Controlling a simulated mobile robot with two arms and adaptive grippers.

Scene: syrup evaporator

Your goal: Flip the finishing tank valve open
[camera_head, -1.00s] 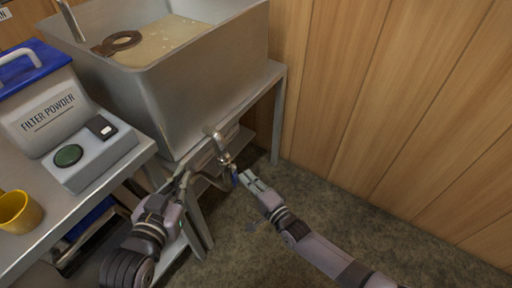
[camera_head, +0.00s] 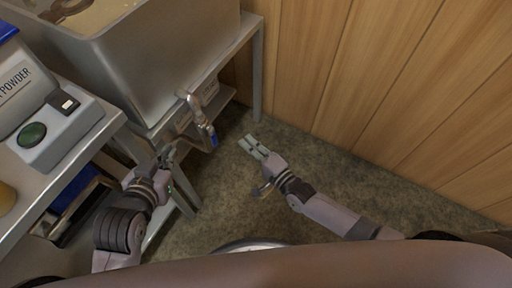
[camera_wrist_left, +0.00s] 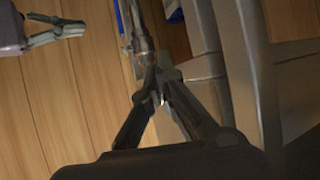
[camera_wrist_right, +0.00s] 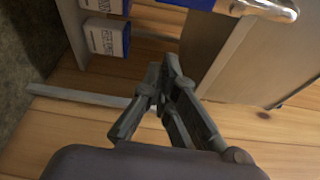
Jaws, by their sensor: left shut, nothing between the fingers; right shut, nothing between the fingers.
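The finishing tank (camera_head: 165,65) is a grey metal tank on a metal stand. Its valve (camera_head: 200,112) sticks out low at the front right, with a blue-tipped handle (camera_head: 213,138) angled down. The blue handle (camera_wrist_right: 195,3) and metal pipe (camera_wrist_right: 268,8) show at the top of the right wrist view. My left gripper (camera_head: 169,154) is shut and empty, left of and below the valve; the left wrist view shows its closed fingers (camera_wrist_left: 158,80) by a metal pipe. My right gripper (camera_head: 253,146) is shut and empty, right of the handle with a gap between.
A metal bench (camera_head: 70,160) at left carries a grey control box (camera_head: 50,130) with a green button and a filter powder container (camera_head: 18,85). White and blue boxes (camera_wrist_right: 106,36) show in the right wrist view. A wood-panelled wall (camera_head: 390,90) bounds the right. Open floor (camera_head: 310,165) lies before it.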

